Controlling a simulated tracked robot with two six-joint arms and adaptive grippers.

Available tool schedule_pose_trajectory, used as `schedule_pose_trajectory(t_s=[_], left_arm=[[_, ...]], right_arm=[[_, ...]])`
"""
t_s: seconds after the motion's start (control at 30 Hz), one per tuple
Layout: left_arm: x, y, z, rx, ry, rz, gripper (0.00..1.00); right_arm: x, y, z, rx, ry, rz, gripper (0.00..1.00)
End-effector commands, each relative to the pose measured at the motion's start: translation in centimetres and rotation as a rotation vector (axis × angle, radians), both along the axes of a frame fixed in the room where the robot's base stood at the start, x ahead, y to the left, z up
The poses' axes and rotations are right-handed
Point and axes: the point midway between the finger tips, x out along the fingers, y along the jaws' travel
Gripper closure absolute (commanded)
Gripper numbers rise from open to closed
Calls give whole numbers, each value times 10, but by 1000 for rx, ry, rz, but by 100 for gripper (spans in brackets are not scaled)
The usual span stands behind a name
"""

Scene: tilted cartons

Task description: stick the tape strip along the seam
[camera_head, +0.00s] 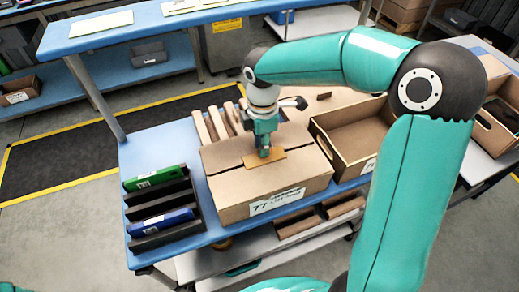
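A closed brown carton (226,187) with a white label on its front stands on a blue-topped table. A seam runs from left to right across its top. A short tan tape strip (278,155) lies at the middle of the top, over or right beside the seam and roughly in line with it. My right gripper (264,152) points down onto the strip from above, its fingertips at the strip's middle. The fingers look close together, but they are too small to tell whether they are shut or pressing. My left gripper is out of view.
A black rack with green (153,178) and blue (161,221) items stands left of the carton. An open brown box (352,142) stands close on its right. Upright brown slats (213,124) stand behind it. My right arm covers much of the right side.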

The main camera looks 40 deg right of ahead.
Motion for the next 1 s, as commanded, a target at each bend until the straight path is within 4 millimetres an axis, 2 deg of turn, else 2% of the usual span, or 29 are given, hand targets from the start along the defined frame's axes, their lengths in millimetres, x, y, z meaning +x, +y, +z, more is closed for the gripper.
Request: schedule_pose_trajectory(t_s=[0.13,0.4,1.0], left_arm=[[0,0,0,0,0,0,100],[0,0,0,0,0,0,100],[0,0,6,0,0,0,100]], right_arm=[[0,0,0,0,0,0,77],[0,0,0,0,0,0,100],[0,0,7,0,0,0,100]])
